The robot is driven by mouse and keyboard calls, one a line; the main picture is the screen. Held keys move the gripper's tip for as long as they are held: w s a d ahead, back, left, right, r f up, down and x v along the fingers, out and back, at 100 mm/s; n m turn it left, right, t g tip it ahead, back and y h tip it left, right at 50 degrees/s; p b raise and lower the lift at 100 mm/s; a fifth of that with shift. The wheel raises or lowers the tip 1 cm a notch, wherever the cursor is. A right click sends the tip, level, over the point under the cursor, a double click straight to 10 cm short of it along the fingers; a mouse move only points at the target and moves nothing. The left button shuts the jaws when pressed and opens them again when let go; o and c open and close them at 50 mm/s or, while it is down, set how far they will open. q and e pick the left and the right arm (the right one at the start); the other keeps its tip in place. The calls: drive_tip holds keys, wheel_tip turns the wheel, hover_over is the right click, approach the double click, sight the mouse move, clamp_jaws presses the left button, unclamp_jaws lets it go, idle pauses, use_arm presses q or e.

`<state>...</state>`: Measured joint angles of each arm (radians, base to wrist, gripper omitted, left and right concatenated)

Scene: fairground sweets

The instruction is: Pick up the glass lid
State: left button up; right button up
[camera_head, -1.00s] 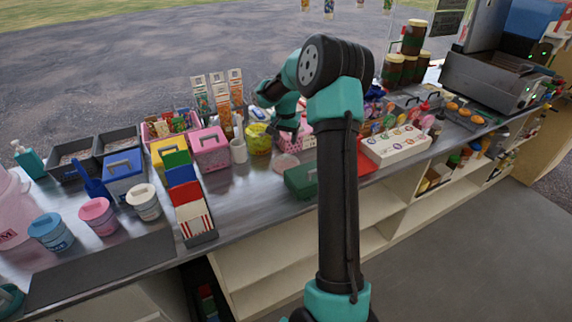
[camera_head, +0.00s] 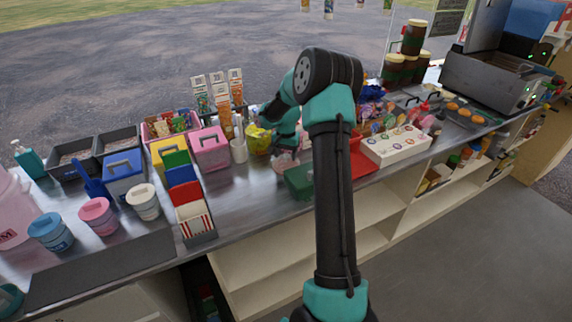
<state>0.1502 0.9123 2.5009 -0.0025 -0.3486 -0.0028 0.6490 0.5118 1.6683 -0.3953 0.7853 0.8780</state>
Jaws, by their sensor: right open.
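A pale, see-through round piece that looks like the glass lid (camera_head: 283,163) lies on the metal counter, left of the dark green box (camera_head: 298,181). My right arm reaches over the counter. Its gripper (camera_head: 284,152) points down, right at or just above the lid, and hides part of it. The gripper is open; the fingertips are small and partly covered, so I cannot tell whether they touch the lid.
A yellow tub (camera_head: 258,139), a white cup (camera_head: 239,151) and a pink box (camera_head: 210,149) stand left of the gripper. A red tray (camera_head: 364,163) and a white lollipop stand (camera_head: 397,146) are to the right. Bare counter lies in front of the lid.

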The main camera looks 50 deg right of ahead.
sight(286, 155)
drive_tip(key=shift+f, duration=0.65)
drive_tip(key=shift+c, duration=0.4)
drive_tip(key=c, duration=0.9)
drive_tip(key=shift+c, duration=0.2)
wheel_tip(286, 155, up, 10)
drive_tip(key=shift+r, duration=0.1)
